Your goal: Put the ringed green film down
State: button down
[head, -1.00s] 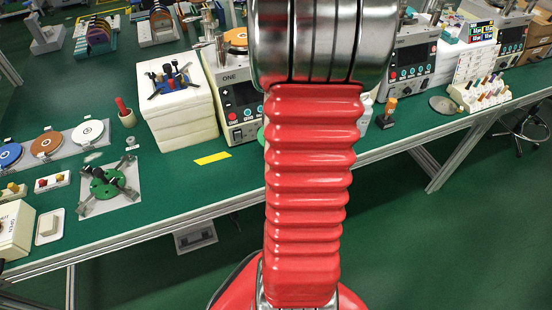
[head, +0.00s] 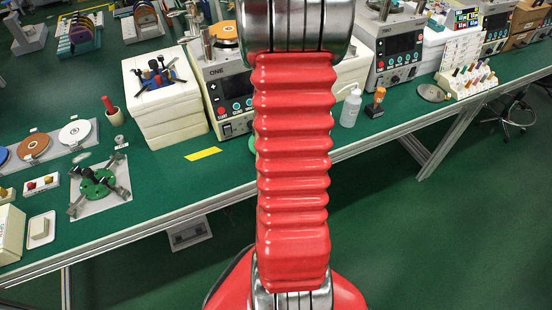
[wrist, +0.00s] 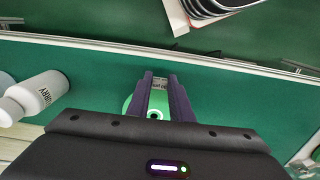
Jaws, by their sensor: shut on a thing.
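The ringed green film (wrist: 155,104) is a light green disc with a pale centre and a dark hole, seen in the wrist view between the two dark fingers. My gripper (wrist: 161,78) is shut on it. A small green sliver (head: 252,145), probably the same disc, shows at the left edge of my red arm in the head view. My arm hides the rest of the gripper there. The gripper is over the green bench (wrist: 225,95); I cannot tell whether the film touches it.
A white slurry bottle (wrist: 42,93) stands left of my gripper in the wrist view; it also shows in the head view (head: 350,108). A yellow strip (head: 203,154), a polishing machine (head: 222,88) and a stack of white boxes (head: 165,105) are nearby. Bare bench lies in front.

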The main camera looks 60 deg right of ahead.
jog(key=shift+f, duration=1.35)
jog(key=c, duration=1.6)
grip_release()
jog(key=shift+f, duration=0.1)
notch_tip(320, 180, up, 12)
jog(key=shift+r, duration=0.1)
jog(key=shift+a, duration=0.1)
